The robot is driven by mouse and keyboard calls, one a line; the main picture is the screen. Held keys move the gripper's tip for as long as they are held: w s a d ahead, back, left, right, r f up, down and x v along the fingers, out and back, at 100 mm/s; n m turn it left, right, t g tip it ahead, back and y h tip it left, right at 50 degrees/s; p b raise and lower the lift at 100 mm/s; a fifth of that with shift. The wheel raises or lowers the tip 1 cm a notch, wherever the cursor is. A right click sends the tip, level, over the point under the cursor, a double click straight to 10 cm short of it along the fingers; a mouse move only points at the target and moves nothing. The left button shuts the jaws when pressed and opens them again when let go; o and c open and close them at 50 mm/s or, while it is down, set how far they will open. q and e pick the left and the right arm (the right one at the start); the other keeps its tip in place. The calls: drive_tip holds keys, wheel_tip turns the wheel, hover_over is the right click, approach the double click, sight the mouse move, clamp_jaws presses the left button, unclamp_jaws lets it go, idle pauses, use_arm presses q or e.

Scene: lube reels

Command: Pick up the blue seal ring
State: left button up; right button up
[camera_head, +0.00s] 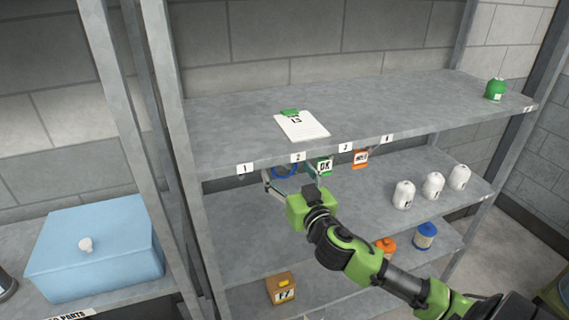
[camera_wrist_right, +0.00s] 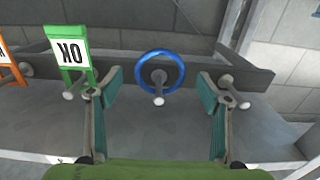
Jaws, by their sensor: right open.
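The blue seal ring (camera_wrist_right: 181,71) hangs on a peg of a rail in the right wrist view, roughly centred between my fingers. In the head view the ring (camera_head: 284,174) shows only partly, under the front edge of the upper shelf. My right gripper (camera_head: 291,184) is open and empty there; in the right wrist view its fingers (camera_wrist_right: 160,105) stand apart on both sides of the ring. I cannot tell the exact gap to the ring. My left gripper is not in view.
A green OK tag (camera_wrist_right: 72,58) hangs on the peg beside the ring, close to one finger. An orange HOLD tag (camera_head: 361,158) hangs beyond it. The upper shelf (camera_head: 236,122) overhangs the pegs. White bottles (camera_head: 433,185) stand on the shelf below.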

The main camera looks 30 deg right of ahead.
drive_tip(key=shift+p+x, duration=0.35)
drive_tip(key=shift+x, duration=1.15)
drive_tip(key=shift+f, duration=0.1)
drive_tip(key=shift+s, duration=0.1)
drive_tip(key=shift+c, duration=0.4)
drive_tip(key=c, duration=0.8)
